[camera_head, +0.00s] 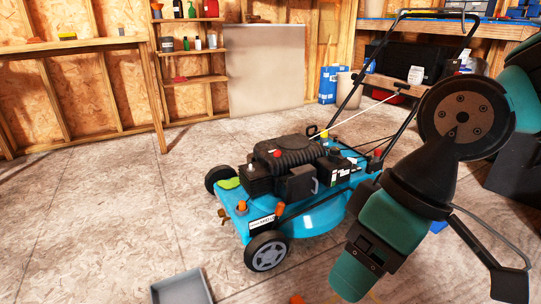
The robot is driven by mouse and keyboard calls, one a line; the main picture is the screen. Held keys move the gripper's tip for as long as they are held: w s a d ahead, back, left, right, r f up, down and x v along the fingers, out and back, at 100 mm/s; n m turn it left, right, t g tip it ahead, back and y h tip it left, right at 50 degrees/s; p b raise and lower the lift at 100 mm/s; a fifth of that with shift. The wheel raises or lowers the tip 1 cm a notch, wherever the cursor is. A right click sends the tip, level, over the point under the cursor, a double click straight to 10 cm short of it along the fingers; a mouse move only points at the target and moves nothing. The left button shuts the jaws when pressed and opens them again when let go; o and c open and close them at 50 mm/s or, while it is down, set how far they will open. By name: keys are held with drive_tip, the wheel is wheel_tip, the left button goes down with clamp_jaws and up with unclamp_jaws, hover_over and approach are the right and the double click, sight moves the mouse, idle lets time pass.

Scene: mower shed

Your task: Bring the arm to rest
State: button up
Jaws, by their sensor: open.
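My arm, in teal and black links, comes in from the right edge of the head view and bends down toward the bottom. I cannot tell whether the arm touches the mower. The mower stands on the floor with its black engine on top and its handle (369,62) rising to the upper right.
A grey tray (181,288) lies on the floor at the bottom. A workbench (500,31) stands at the back right, with blue containers (328,85) beside it. A wooden bench (75,44) and shelves (190,80) line the back left. The left floor is clear.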

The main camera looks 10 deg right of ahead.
wheel_tip(320, 180, up, 49)
drive_tip(key=p, duration=4.7)
